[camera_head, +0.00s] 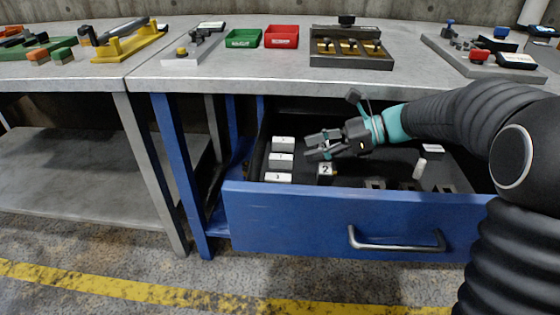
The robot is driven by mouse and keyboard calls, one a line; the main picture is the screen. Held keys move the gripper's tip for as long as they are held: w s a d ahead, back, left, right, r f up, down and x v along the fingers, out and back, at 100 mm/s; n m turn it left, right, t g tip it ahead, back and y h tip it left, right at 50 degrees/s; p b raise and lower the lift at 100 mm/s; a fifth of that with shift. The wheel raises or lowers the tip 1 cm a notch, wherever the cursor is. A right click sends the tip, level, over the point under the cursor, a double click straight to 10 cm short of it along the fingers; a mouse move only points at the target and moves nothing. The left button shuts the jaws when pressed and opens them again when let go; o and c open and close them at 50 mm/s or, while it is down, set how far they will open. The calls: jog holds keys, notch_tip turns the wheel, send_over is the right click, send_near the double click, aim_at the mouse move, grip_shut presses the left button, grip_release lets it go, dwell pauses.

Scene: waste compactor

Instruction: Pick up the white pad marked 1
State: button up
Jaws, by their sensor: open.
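Three white pads lie in a column at the left inside the open blue drawer (340,212). The back pad (284,141), the middle pad (281,158) and the front pad (278,177) have small dark marks. The front mark looks like a 3; the other two are too small to read surely, so I cannot confirm which pad is marked 1. My gripper (311,146) is open and empty, its fingers pointing left. In the picture it is just right of the back and middle pads, apart from them. My arm reaches in from the right and hides part of the drawer.
A dark block with a label reading 2 (325,169) is just below my gripper in the picture. A white cylinder (419,168) stands farther right in the drawer. The grey worktop (240,75) overhangs the drawer's back; the drawer front has a metal handle (396,246).

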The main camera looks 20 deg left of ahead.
aim_at(291, 157)
jog(key=x, duration=0.5)
jog(key=shift+s+d+f, duration=0.1)
jog(key=shift+s+f, duration=0.2)
grip_shut()
